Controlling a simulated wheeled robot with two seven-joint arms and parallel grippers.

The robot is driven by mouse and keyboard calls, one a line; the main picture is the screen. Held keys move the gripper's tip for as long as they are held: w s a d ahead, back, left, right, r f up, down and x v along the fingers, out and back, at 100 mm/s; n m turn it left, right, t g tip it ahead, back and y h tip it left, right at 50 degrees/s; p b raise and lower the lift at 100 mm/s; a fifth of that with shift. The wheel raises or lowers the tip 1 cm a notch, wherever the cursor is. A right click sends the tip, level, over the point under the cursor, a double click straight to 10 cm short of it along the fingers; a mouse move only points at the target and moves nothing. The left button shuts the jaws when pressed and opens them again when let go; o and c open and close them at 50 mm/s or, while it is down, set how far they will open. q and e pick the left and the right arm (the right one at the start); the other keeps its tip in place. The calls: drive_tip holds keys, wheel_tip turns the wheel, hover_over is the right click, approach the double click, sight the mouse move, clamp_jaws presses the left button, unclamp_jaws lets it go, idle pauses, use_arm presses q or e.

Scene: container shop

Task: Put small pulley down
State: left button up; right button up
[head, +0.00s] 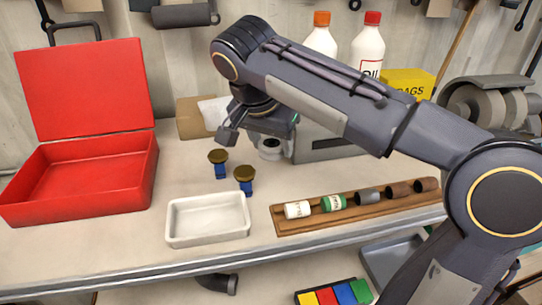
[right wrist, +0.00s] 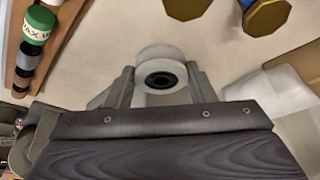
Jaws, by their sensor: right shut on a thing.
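The small pulley (head: 270,153) is a white wheel with a dark hub. In the head view it is partly hidden under my right gripper (head: 264,138), behind the brass-topped blue pieces. In the right wrist view the pulley (right wrist: 160,58) sits between the two fingers of my right gripper (right wrist: 160,84), which are shut on it. It is at or just above the workbench (head: 150,240); I cannot tell if it touches. My left gripper is not in view.
Two blue pieces with brass tops (head: 219,157) stand nearby. In front are a white tray (head: 208,238) and a wooden rack (head: 300,228) with several cylinders. An open red toolbox (head: 85,180) is left. A cardboard box (head: 192,118) and bottles (head: 368,50) stand behind.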

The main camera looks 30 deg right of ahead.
sight(271, 173)
drive_tip(key=shift+w+d+f, duration=0.25)
drive_tip(key=shift+w+f, duration=0.15)
drive_tip(key=shift+f, duration=0.15)
drive_tip(key=shift+w+d+f, duration=0.2)
drive_tip(key=shift+w+f, duration=0.15)
drive_tip(key=shift+f, duration=0.15)
drive_tip(key=x, duration=0.3)
drive_tip(key=shift+s+a+f+p, duration=0.1)
drive_tip(key=shift+a+f+p, duration=0.1)
drive_tip(key=shift+a+p, duration=0.15)
drive_tip(key=shift+f, duration=0.25)
drive_tip(key=shift+f, duration=0.2)
drive_tip(key=o, duration=1.1)
drive_tip(key=shift+r, duration=0.15)
